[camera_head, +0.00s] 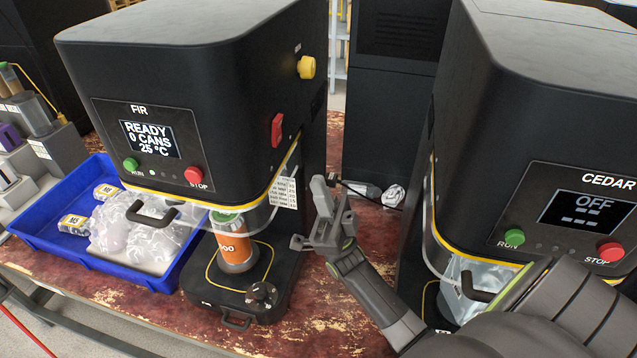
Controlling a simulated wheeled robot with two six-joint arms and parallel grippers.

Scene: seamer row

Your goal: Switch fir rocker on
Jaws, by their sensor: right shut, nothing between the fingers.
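The FIR seamer (185,75) is a black machine on the left, with a yellow trim line. Its display (149,139) is lit and reads READY, 0 CANS, 25 °C. The red rocker (277,130) sits on the machine's right side, below a yellow knob (306,67). Which way the rocker is tipped is too small to tell. My right gripper (319,192) is shut and empty, below and to the right of the rocker and apart from it, its fingers pointing up. My left gripper is out of view.
The CEDAR seamer (530,130) stands close on the right; its display reads OFF. An orange can (234,245) stands in the FIR machine. A blue tray (55,232) with bagged items lies at left. Worn red table (310,320) shows between the machines.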

